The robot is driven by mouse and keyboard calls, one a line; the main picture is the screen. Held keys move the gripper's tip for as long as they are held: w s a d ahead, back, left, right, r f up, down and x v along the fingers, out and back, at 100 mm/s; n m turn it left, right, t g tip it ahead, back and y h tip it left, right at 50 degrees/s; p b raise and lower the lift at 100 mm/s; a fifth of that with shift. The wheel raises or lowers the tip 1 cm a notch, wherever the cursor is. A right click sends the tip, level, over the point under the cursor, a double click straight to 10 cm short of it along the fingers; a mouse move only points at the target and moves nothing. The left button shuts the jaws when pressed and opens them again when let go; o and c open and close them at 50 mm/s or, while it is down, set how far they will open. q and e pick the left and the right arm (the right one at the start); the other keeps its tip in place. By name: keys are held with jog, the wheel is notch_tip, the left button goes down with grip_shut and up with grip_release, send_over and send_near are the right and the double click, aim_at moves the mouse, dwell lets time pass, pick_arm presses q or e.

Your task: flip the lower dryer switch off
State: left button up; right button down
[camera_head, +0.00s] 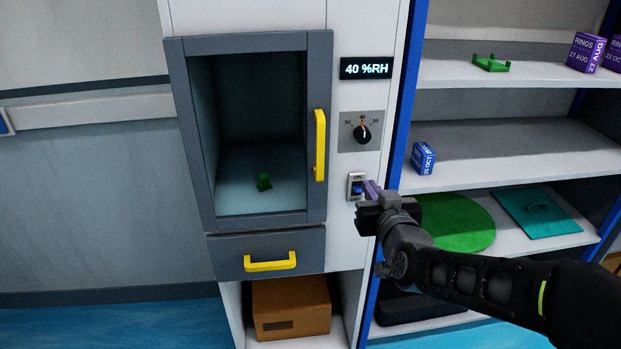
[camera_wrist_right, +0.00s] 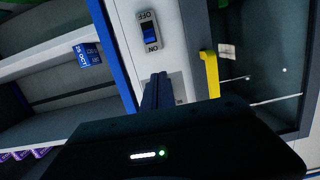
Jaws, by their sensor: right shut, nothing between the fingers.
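The dryer switch (camera_head: 356,187) is a small white plate with a blue rocker, below the dial on the dryer's front. ON is printed above the rocker and OFF below it. The switch also shows in the right wrist view (camera_wrist_right: 150,31), with the labels upside down. I cannot tell for sure which way the rocker is tipped. My right gripper (camera_head: 371,190) is shut and empty, just right of the switch in the head view. In the right wrist view its closed fingers (camera_wrist_right: 155,90) point towards the panel, below the switch in the picture. Contact is not visible. My left gripper is not in view.
The dryer has a yellow door handle (camera_head: 320,145), a dial (camera_head: 362,133) and a display reading 40 %RH (camera_head: 366,69). Its drawer (camera_head: 268,253) is below. A blue-edged shelf (camera_head: 480,140) with a blue box (camera_head: 423,159) and a green disc (camera_head: 455,222) stands right.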

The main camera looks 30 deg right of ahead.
aim_at(359, 163)
jog(key=x, duration=0.3)
jog(key=p+x, duration=0.1)
jog(key=x, duration=0.2)
jog(key=d+p+x, duration=0.1)
jog(key=x, duration=0.3)
jog(key=shift+s+r, duration=0.1)
jog(key=shift+s, duration=0.1)
jog(key=shift+s+a+f, duration=0.15)
jog(key=shift+s+f, duration=0.25)
jog(key=shift+f, duration=0.2)
jog(key=shift+s+a+f, duration=0.15)
jog(key=shift+s+f, duration=0.25)
jog(key=shift+f, duration=0.25)
jog(key=shift+s+a+f, duration=0.15)
jog(key=shift+s+f, duration=0.1)
jog(key=shift+f, duration=0.25)
